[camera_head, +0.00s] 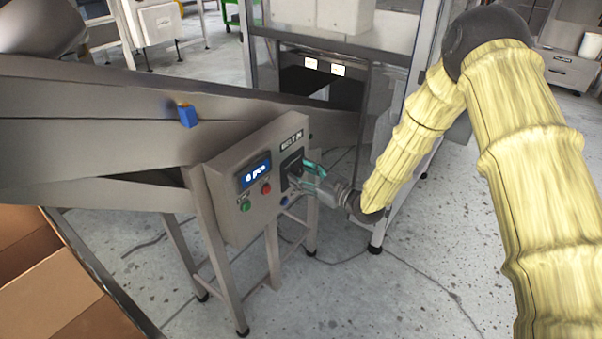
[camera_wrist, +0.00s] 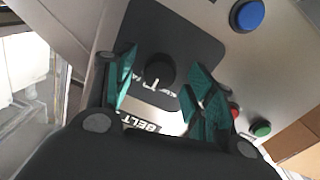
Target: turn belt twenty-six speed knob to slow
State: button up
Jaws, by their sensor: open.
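The belt control box (camera_head: 242,190) stands on legs beside the conveyor, with a label reading BELT and digits too small to be sure of. Its black speed knob (camera_wrist: 160,70) sits on a dark plate (camera_wrist: 172,38) in the wrist view; in the head view my gripper mostly hides it. My gripper (camera_head: 300,172) is at the front of the box. In the wrist view its teal-padded fingers (camera_wrist: 160,88) are spread open, one on each side of the knob, with gaps visible. I cannot tell how deep they reach around it.
A lit display (camera_head: 255,173), a red button (camera_head: 266,188), a green button (camera_head: 245,206) and a blue button (camera_wrist: 249,15) are on the same panel. The steel conveyor (camera_head: 90,120) runs behind the box. Cardboard boxes (camera_head: 50,285) are at lower left. Open floor (camera_head: 420,285) lies to the right.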

jog(key=shift+w+a, duration=0.3)
jog(key=c, duration=1)
jog(key=shift+f+n+b, duration=0.1)
jog(key=shift+n+b, duration=0.2)
jog(key=shift+b, duration=0.1)
jog(key=n+b, duration=0.3)
jog(key=shift+f+n, duration=0.15)
jog(key=shift+n, duration=0.15)
jog(key=n+b, duration=0.3)
jog(key=shift+n, duration=0.3)
jog(key=shift+n+b, duration=0.4)
jog(key=shift+n, duration=0.2)
jog(key=shift+r, duration=0.2)
